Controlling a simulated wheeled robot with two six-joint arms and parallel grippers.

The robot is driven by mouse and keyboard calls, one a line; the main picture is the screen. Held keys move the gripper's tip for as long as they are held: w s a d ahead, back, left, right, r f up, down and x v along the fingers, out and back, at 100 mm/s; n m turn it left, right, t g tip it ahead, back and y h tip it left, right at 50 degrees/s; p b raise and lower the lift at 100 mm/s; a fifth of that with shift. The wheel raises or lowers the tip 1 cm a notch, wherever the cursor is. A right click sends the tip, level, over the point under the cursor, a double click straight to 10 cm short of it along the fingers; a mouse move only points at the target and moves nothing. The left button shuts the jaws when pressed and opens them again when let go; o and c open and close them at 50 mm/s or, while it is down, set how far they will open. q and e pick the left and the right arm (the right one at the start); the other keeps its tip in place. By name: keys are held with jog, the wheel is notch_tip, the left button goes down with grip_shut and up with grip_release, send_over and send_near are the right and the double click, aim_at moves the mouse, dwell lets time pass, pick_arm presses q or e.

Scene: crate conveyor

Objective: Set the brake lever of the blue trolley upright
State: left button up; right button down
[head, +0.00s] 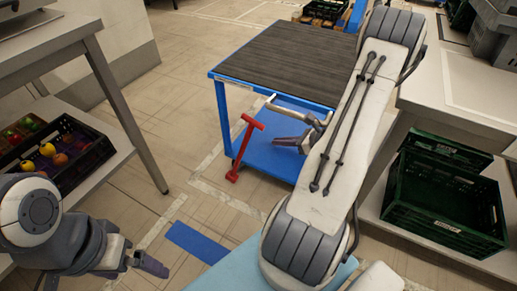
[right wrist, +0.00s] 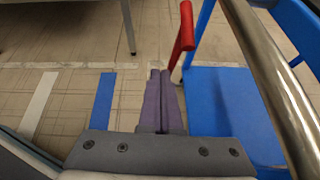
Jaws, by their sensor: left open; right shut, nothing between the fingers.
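The blue trolley (head: 222,120) stands in the middle of the head view with a dark wood-grain top. Its red brake lever (head: 244,148) is at the near left corner and slants against the trolley's leg. In the right wrist view the red lever (right wrist: 184,38) is just right of and beyond the fingertips, with a visible gap. My right gripper (right wrist: 160,74) is shut and empty; in the head view its fingers (head: 286,141) show beside the push handle, partly behind my arm. My left gripper (head: 145,262) is open and empty at lower left, far from the trolley.
The trolley's metal push handle (right wrist: 268,75) runs close at the right of my right gripper. A shelf with a fruit crate (head: 88,152) stands left; green crates (head: 440,212) sit right under a counter. A blue floor strip (head: 196,242) lies on open floor.

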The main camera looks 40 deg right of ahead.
pick_arm(q)
notch_tip(320, 180, down, 6)
jog(key=b, duration=0.4)
jog(key=shift+r+b, duration=0.2)
jog(key=shift+b, duration=0.2)
pick_arm(e)
jog(key=w+f, duration=0.3)
jog(key=w, duration=0.2)
jog(key=w+f+m+h, duration=0.1)
jog(key=w+f, duration=0.1)
jog(key=w, duration=0.3)
jog(key=shift+w+f+m+t, duration=0.3)
jog(key=shift+w+f, duration=0.05)
jog(key=shift+f, duration=0.05)
